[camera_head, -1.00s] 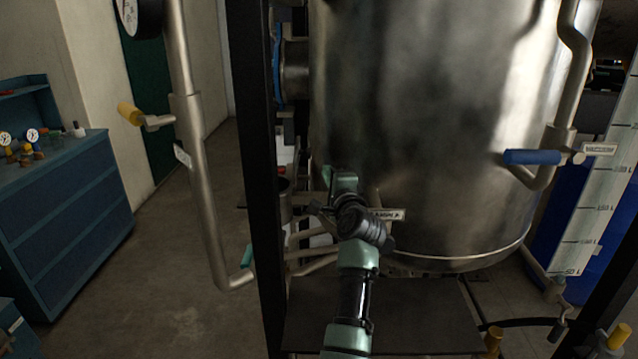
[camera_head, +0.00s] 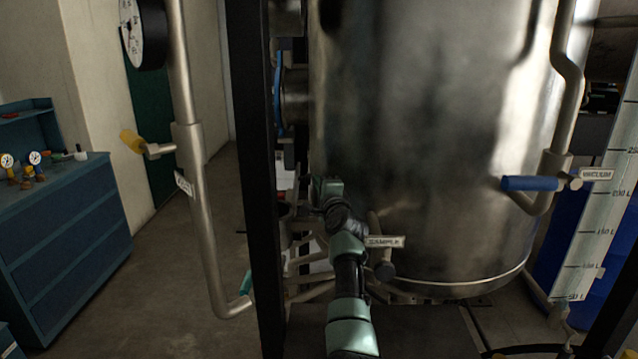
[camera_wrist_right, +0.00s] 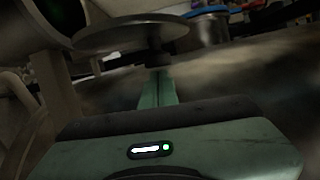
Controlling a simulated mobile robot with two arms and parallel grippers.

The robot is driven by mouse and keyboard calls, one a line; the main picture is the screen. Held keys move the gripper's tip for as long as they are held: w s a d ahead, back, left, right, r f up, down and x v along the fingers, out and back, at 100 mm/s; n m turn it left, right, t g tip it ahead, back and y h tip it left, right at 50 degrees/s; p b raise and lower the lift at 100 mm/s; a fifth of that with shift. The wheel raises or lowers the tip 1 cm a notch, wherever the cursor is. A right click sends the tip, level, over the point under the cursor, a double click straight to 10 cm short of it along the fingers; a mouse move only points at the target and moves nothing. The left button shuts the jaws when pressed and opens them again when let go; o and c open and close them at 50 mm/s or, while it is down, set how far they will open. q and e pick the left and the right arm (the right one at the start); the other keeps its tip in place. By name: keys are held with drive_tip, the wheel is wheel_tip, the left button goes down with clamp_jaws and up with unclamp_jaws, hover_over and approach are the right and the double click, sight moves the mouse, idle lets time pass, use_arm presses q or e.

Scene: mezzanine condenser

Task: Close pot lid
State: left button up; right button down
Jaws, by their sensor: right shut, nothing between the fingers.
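My right gripper (camera_head: 326,190) is beside the lower left of the big steel vessel. In the right wrist view its fingers (camera_wrist_right: 157,88) are together with nothing between them. A flat grey round disc (camera_wrist_right: 140,34), which looks like the lid, lies just beyond the fingertips, with a dark short stem at its near side. Whether the fingers touch it I cannot tell. Left of the disc is a grey cylinder (camera_wrist_right: 22,32) with a dark mouth, possibly the pot. In the head view the black post and my arm hide much of this area. My left gripper is not in view.
The steel vessel (camera_head: 430,150) fills the middle. A black post (camera_head: 256,180) stands just left of my right arm. A blue-handled valve (camera_head: 530,184) is at right, and a SAMPLE tag (camera_head: 384,241) is beside my wrist. The floor at left (camera_head: 180,270) is clear.

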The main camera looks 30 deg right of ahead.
sight(309, 177)
drive_tip(key=shift+r, duration=0.1)
drive_tip(key=a+r+n+p, duration=0.1)
drive_tip(key=p, duration=0.1)
drive_tip(key=w+n+p, duration=0.1)
drive_tip(key=p, duration=0.2)
drive_tip(key=shift+a+r+g, duration=0.35)
drive_tip(key=shift+a+g, duration=0.05)
drive_tip(key=shift+w+a+n, duration=0.15)
drive_tip(key=shift+n, duration=0.15)
drive_tip(key=shift+f, duration=0.2)
